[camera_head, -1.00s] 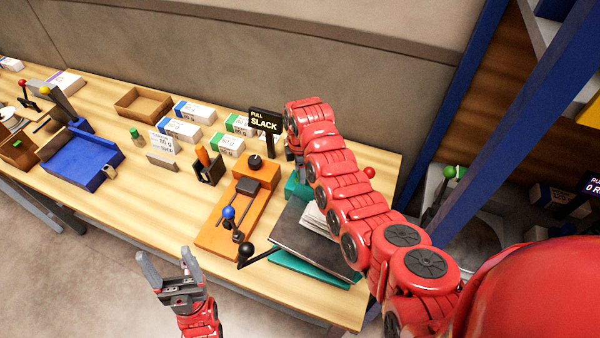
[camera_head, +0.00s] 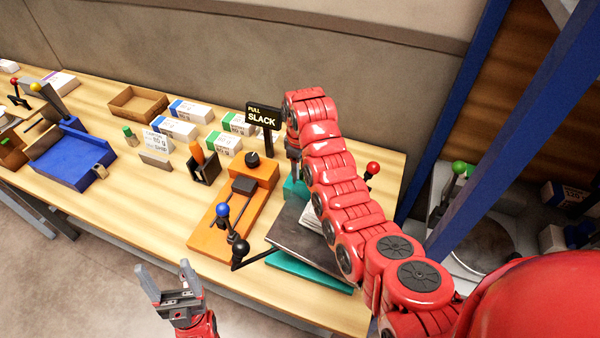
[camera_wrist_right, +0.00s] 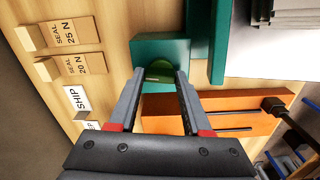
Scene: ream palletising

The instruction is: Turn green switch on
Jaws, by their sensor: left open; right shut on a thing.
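A round green knob (camera_wrist_right: 158,70) sits on a teal machine block (camera_wrist_right: 150,46) in the right wrist view; I take it for the green switch. My right gripper (camera_wrist_right: 159,76) has its fingers on both sides of the knob and is shut on it. In the head view the right gripper (camera_head: 293,160) points down at the back of the teal machine (camera_head: 293,190); the arm hides the knob there. My left gripper (camera_head: 163,268) is open and empty in front of the bench's front edge.
An orange machine (camera_head: 207,232) with a blue-knobbed lever (camera_head: 222,210) stands left of the teal one. A "PULL SLACK" sign (camera_head: 263,116) stands behind. A red-knobbed lever (camera_head: 373,168) is right of my arm. Paper reams (camera_head: 190,110) and a blue tray (camera_head: 75,165) lie further left.

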